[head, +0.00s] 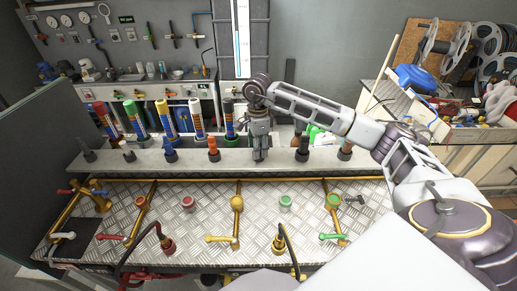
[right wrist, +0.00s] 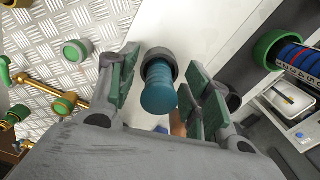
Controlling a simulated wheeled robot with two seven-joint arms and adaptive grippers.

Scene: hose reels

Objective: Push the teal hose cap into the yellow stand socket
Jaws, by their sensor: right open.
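My right gripper (head: 260,155) points down over the pale ledge behind the metal plate. In the right wrist view its fingers are open, one on each side of the teal hose cap (right wrist: 159,97). The cap has a ribbed teal body in a dark grey collar (right wrist: 160,59) and stands at the ledge. I cannot tell whether the fingers touch it. In the head view the gripper hides the cap. A yellow fitting (head: 279,243) with a black hose stands at the plate's front; I cannot tell whether it is the yellow stand socket. My left gripper is not in view.
Orange caps (head: 213,150) and dark caps (head: 302,150) stand along the ledge. Brass pipes with coloured handles and a yellow round knob (head: 237,202) cross the metal plate (head: 205,220). Tall coloured tubes (head: 196,118) stand behind the ledge. A green-ringed tube (right wrist: 272,50) lies right of the gripper.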

